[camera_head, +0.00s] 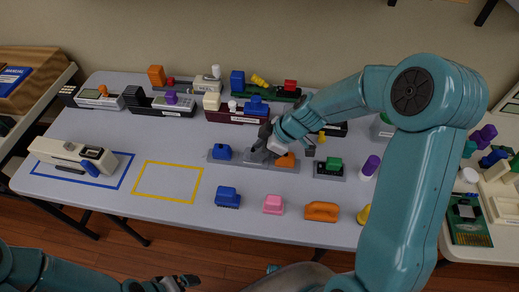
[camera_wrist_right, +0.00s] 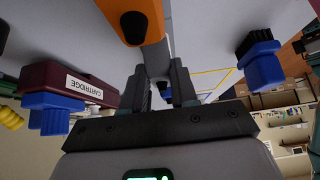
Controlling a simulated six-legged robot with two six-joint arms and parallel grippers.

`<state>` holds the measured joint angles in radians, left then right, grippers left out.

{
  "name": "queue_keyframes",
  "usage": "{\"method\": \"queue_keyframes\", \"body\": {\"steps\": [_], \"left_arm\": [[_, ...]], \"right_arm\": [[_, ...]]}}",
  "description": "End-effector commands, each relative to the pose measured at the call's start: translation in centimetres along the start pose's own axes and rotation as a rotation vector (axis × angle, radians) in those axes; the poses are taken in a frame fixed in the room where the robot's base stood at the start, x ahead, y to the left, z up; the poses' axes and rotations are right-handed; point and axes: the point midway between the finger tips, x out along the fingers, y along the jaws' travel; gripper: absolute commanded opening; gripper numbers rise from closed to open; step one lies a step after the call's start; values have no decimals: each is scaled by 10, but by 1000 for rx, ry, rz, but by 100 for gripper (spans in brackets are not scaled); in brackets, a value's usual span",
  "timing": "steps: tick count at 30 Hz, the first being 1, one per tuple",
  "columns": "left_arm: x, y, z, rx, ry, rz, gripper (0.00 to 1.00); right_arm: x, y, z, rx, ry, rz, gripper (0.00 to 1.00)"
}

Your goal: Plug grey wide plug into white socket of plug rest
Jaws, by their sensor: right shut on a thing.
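My right gripper (camera_head: 264,149) is low over the long grey plug rest (camera_head: 237,159), between a blue plug (camera_head: 221,152) and an orange plug (camera_head: 286,160). It is shut on a grey plug, mostly hidden by the fingers and arm in the head view. In the right wrist view my right gripper's two dark fingers (camera_wrist_right: 162,88) stand close together with grey between them. The orange plug (camera_wrist_right: 143,22) is just in front of them. I cannot make out a white socket. My left gripper (camera_head: 178,283) is at the bottom edge, away from the table; its jaws are unclear.
Blue (camera_head: 228,198), pink (camera_head: 273,204) and orange (camera_head: 321,211) pieces lie along the table's front. A green piece on a dark base (camera_head: 329,168) is right of the rest. Handhelds line the back. The yellow outlined area (camera_head: 168,182) is empty.

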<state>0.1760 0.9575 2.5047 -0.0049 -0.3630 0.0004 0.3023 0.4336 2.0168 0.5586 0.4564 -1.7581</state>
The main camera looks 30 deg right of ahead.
Motion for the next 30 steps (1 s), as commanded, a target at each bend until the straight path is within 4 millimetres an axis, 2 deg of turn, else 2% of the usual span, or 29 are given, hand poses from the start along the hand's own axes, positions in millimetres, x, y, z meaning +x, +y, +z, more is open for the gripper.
{"method": "queue_keyframes", "body": {"steps": [12, 13, 15, 16, 25, 30], "left_arm": [[4, -2, 0, 0, 0, 0, 94], [4, -2, 0, 0, 0, 0, 94], [4, -2, 0, 0, 0, 0, 94], [4, -2, 0, 0, 0, 0, 94], [4, -2, 0, 0, 0, 0, 94], [3, -1, 0, 0, 0, 0, 94]], "right_arm": [[2, 0, 1, 0, -1, -1, 0], [2, 0, 1, 0, -1, -1, 31], [2, 0, 1, 0, -1, -1, 54], [2, 0, 1, 0, -1, -1, 57], [-1, 0, 1, 0, 0, 0, 57], [-23, 1, 0, 0, 1, 4, 57]]}}
